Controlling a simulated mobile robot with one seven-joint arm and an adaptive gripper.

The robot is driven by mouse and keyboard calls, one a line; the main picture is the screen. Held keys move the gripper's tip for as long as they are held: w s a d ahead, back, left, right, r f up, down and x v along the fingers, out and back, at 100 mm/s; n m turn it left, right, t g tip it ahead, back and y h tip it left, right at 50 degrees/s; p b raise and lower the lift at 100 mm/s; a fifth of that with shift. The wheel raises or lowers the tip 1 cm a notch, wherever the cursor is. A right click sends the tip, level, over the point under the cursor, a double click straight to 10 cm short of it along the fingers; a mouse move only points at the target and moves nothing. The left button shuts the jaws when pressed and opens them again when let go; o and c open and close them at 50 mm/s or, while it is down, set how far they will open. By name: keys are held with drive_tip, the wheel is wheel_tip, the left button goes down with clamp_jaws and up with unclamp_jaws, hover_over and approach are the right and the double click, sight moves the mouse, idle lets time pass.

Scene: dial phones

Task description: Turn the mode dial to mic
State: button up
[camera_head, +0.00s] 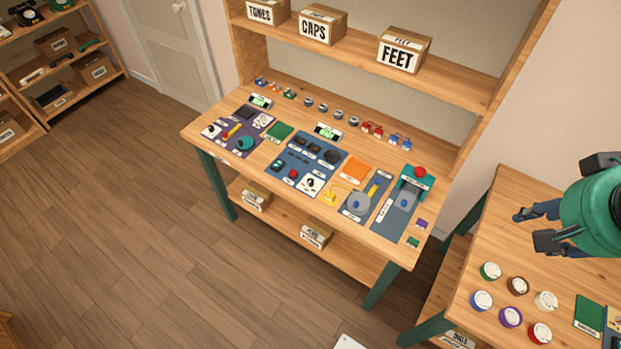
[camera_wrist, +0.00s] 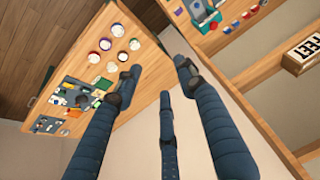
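No dial in view has a label I can read. On the middle bench (camera_head: 252,176), a white square plate with a small black knob (camera_head: 311,184) sits at the front of the blue mat (camera_head: 283,175). A similar white plate with a dark knob (camera_head: 211,129) sits on the purple mat at the left. I cannot tell which is the mode dial or where either points. My gripper (camera_head: 528,228) is at the far right, above the right table, well away from both knobs. Its fingers are spread and empty, as the wrist view (camera_wrist: 155,80) also shows.
The right table (camera_head: 490,220) holds several round coloured-rim dials (camera_head: 510,317) and a green mat (camera_head: 589,315). The bench shelf above carries boxes, including FEET (camera_head: 401,52). Floor at left is clear.

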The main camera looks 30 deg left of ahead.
drive_tip(key=w+a+f+g+p, duration=0.2)
drive_tip(key=w+a, duration=1)
drive_tip(key=a, duration=0.1)
drive_tip(key=n+g+p, duration=0.2)
drive_tip(key=g+p, duration=0.1)
drive_tip(key=p, duration=0.3)
hover_over(310, 181)
wheel_tip(310, 181, down, 31)
drive_tip(key=shift+w+f+h, duration=0.1)
drive_tip(key=shift+f+h, duration=0.1)
drive_tip(key=shift+h, duration=0.1)
drive_tip(key=shift+f, duration=0.1)
drive_tip(key=shift+f, duration=6.8)
